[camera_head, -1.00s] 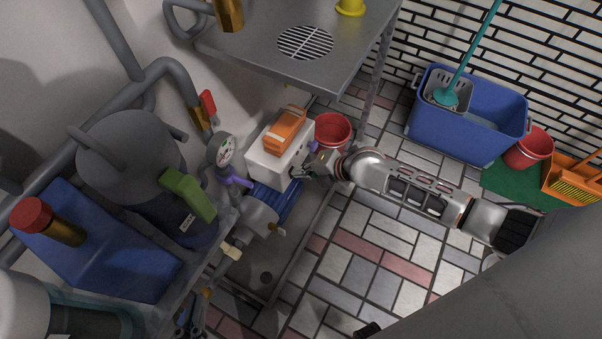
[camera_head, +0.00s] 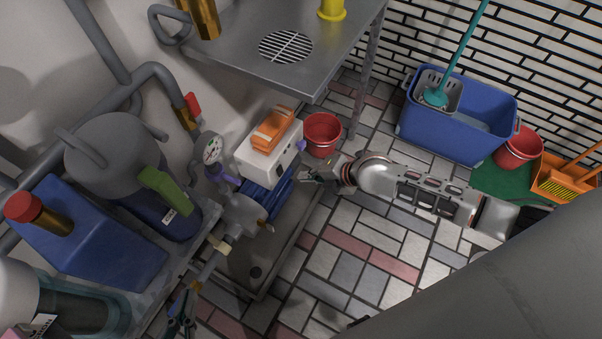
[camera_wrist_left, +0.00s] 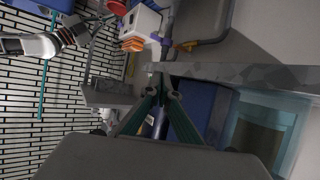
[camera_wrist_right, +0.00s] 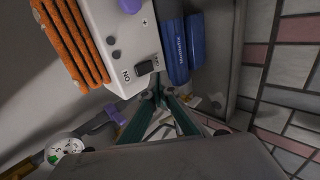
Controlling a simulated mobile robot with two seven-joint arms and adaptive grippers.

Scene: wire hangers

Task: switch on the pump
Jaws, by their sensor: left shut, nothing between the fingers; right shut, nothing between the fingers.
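The pump is a blue motor (camera_head: 268,182) with a white control box (camera_head: 268,158) beside it. An orange ribbed block (camera_head: 270,131) lies on the box. In the right wrist view, the white box (camera_wrist_right: 120,40) shows a black rocker switch (camera_wrist_right: 147,67) with "ON" lettering upside down at one end. I cannot tell which end of the rocker is pressed in. My right gripper (camera_head: 308,177) is shut and empty, just off the box's switch face; its fingertips (camera_wrist_right: 158,97) are close below the rocker, apparently apart from it. My left gripper (camera_head: 180,322) is shut and empty at the lower left, away from the pump.
Pipes with a pressure gauge (camera_head: 211,148) and a red-handled valve (camera_head: 193,104) run left of the box. A steel table (camera_head: 290,75) stands above. A red bucket (camera_head: 322,135) sits beside the box. A blue mop bucket (camera_head: 455,130) stands farther right. Tiled floor is open at lower middle.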

